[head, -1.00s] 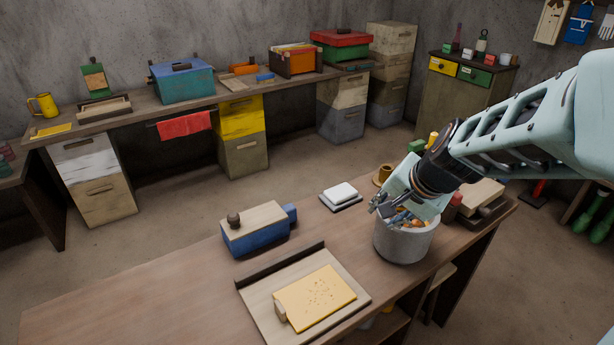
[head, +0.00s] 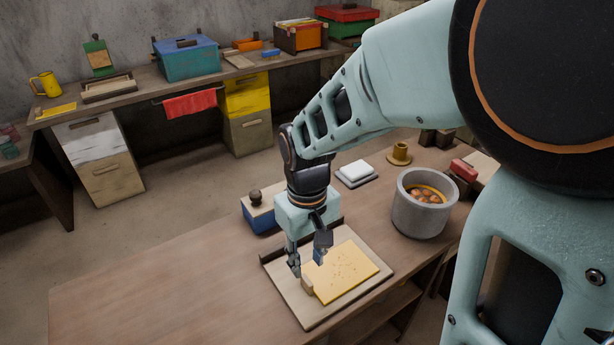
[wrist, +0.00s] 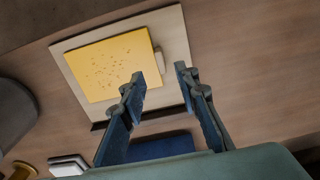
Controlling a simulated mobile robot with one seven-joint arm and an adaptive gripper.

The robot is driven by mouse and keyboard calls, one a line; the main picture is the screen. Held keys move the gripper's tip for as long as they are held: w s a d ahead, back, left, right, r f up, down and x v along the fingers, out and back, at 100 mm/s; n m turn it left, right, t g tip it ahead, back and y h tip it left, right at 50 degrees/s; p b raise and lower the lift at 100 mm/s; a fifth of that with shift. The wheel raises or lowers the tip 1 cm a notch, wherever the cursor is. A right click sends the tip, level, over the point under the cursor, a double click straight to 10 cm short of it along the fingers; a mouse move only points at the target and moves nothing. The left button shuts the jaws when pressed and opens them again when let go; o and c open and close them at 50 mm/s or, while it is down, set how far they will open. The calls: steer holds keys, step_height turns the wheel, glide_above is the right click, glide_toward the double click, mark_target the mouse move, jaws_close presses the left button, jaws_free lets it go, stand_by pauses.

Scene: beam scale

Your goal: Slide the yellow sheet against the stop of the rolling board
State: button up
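The yellow sheet (head: 342,272), dotted with small dark holes, lies flat on the pale wooden rolling board (head: 320,318). A small wooden block (head: 307,284) is at its left edge; it also shows in the wrist view (wrist: 158,60). The stop is a dark strip along the board's far edge, partly hidden by my gripper in the head view; it shows in the wrist view (wrist: 150,115). Bare board separates the sheet from the stop. My gripper (head: 308,262) points down above the board near the block. Its fingers (wrist: 160,74) are apart with nothing between them.
A blue box with a wooden lid (head: 258,217) stands behind the board. A grey pot (head: 424,212) with orange-brown contents stands to the right. A white block on a dark base (head: 356,172) lies further back. The table left of the board is clear.

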mark_target(307, 280)
step_height(307, 280, down, 8)
steer(key=shift+r+b, duration=0.1)
steer(key=shift+b, duration=0.3)
jaws_close()
